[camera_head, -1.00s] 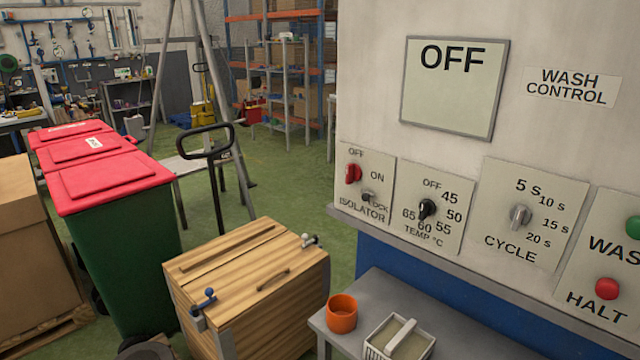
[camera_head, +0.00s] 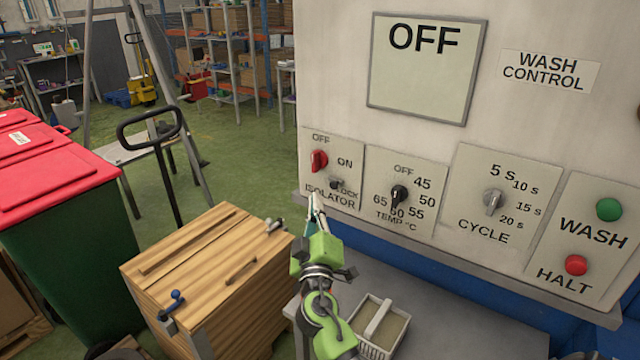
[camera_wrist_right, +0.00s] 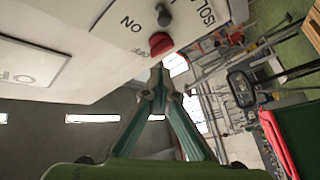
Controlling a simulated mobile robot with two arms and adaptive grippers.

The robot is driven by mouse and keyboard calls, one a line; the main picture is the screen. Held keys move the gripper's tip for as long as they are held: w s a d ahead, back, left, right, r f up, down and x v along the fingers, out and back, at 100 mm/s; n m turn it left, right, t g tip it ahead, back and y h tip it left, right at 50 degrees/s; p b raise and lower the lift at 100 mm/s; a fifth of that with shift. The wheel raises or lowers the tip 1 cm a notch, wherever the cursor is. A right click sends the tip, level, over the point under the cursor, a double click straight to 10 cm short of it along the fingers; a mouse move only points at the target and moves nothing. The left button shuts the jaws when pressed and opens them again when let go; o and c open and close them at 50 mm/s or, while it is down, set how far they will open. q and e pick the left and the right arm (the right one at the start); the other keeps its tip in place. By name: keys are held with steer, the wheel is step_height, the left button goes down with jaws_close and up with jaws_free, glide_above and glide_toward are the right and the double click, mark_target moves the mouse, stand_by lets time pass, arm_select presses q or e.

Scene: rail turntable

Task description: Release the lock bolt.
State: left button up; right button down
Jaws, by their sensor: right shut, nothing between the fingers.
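The isolator panel (camera_head: 345,200) is on the machine front, with a red knob (camera_head: 319,160) between OFF and ON. The small grey lock bolt (camera_head: 336,184) sits below the red knob, beside partly covered lettering. In the right wrist view the red knob (camera_wrist_right: 160,44) and the grey bolt (camera_wrist_right: 164,15) stick out from the panel. My left gripper is not in view.
The display (camera_head: 425,70) reads OFF. TEMP (camera_head: 399,195) and CYCLE (camera_head: 492,202) knobs and green (camera_head: 609,209) and red (camera_head: 576,265) buttons lie to the right. A grey bench (camera_head: 440,300) with a white basket (camera_head: 378,330) is below. A wooden crate (camera_head: 205,262) stands left.

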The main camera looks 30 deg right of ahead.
steer(key=p, duration=0.4)
glide_toward(315, 163)
steer(key=x, duration=0.5)
steer(key=shift+w+d, duration=0.15)
steer(key=shift+d, duration=0.05)
steer(key=shift+s+d+f, duration=0.2)
steer(key=shift+d+f, duration=0.25)
steer(key=shift+f, duration=0.1)
steer(key=shift+s+d+f, duration=0.2)
steer(key=shift+d+f, duration=0.2)
steer(key=shift+f, duration=0.15)
steer(key=shift+s+d+f+p, duration=0.3)
steer(key=shift+s+f, duration=0.1)
steer(key=shift+f, duration=0.05)
